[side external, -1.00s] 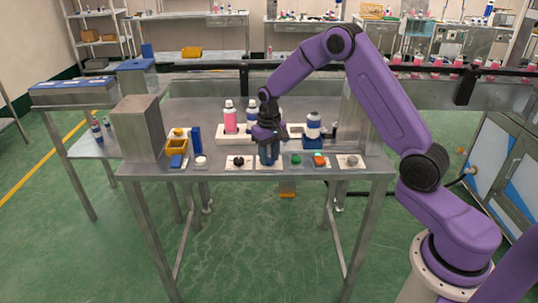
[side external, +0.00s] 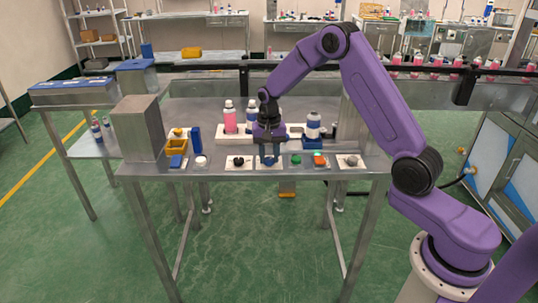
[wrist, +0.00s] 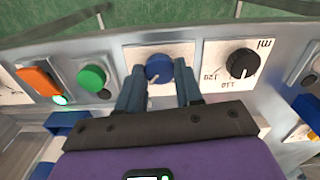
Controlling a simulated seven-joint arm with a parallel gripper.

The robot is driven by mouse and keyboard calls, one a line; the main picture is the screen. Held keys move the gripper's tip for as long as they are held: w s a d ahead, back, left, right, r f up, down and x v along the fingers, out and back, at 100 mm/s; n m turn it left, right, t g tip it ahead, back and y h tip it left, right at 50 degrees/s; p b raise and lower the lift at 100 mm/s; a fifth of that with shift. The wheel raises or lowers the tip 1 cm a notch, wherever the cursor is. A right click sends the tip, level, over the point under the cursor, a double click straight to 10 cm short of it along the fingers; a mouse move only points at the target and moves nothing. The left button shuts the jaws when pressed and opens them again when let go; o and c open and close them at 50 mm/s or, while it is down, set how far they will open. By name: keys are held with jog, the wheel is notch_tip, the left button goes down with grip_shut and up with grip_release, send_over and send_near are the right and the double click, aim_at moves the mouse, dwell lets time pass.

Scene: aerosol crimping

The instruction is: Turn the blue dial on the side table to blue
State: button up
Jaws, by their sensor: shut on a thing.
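The blue dial (wrist: 159,67) sits on a white plate (wrist: 132,54) at the front of the metal table. It has a small white pointer line that points down and to the left in the wrist view. My gripper (wrist: 159,78) is over it from above, with one finger on each side of the dial, shut on it. In the side external view my gripper (side external: 269,157) reaches straight down to the front edge of the table, and its fingers hide most of the dial. Any colour marks around the dial are hidden or too small to tell.
A black dial (wrist: 241,63) with number marks sits beside it, and a green button (wrist: 91,78) and an orange switch (wrist: 38,83) are on the other side. Bottles (side external: 230,118) stand behind my gripper. A grey metal box (side external: 137,128) is at the left.

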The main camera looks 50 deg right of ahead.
aim_at(269, 159)
jog(key=o, duration=1)
jog(key=shift+o, duration=0.2)
jog(key=shift+r, duration=0.1)
notch_tip(269, 159, up, 17)
jog(key=shift+r, duration=0.1)
jog(key=s+a+n, duration=1)
jog(key=s+a, duration=0.3)
jog(key=s, duration=0.3)
jog(key=s+d+f+n, duration=0.1)
jog(key=s+n, duration=0.4)
jog(key=s, duration=0.6)
jog(key=s+d+f+n, duration=0.2)
jog(key=s+f+n, duration=0.2)
jog(key=s, duration=0.7)
jog(key=shift+s+n, duration=0.25)
jog(key=shift+n, duration=0.45)
